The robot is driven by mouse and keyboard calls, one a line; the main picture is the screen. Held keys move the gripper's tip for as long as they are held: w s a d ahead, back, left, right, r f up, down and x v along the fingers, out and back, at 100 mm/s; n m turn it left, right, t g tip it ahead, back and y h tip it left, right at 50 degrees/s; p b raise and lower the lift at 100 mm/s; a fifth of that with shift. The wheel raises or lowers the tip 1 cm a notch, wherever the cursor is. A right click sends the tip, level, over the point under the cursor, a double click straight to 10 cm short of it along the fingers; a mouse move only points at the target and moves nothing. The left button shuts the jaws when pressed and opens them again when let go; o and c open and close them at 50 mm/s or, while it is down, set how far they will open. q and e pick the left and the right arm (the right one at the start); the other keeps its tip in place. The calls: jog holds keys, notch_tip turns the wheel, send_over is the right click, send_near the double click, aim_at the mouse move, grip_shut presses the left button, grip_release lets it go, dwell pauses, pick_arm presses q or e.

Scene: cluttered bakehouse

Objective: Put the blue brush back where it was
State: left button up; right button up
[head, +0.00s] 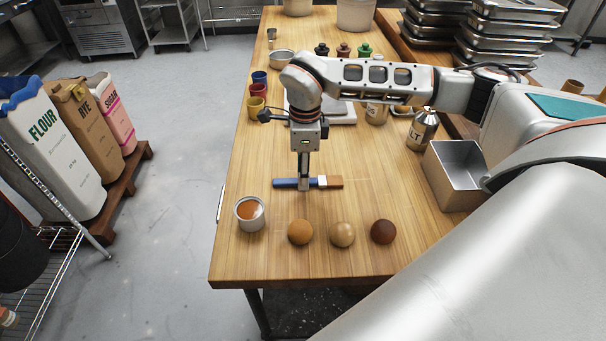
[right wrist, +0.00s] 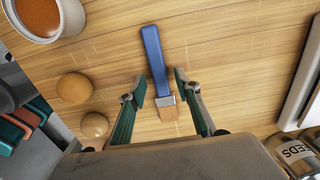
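The blue brush (head: 285,183) lies flat on the wooden table, blue handle to the left, metal ferrule and tan bristles to the right. It also shows in the right wrist view (right wrist: 155,62). My right gripper (head: 304,186) points down over the middle of the brush and hides a little of it. In the right wrist view my right gripper (right wrist: 160,88) is open, one finger on each side of the brush with gaps between. I cannot tell exactly how high the fingertips are above the table. My left gripper is not in view.
A white tub of orange-brown glaze (head: 249,226) and three round balls (head: 342,234) stand along the table's (head: 270,270) front. A metal tin (head: 456,172) stands right, by a bottle (head: 422,130). Coloured cups (head: 257,106) line the left edge. Table around the brush is clear.

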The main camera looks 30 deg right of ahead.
notch_tip(320, 180, up, 11)
dwell(0.3)
jog(key=shift+s, duration=0.1)
dwell(0.4)
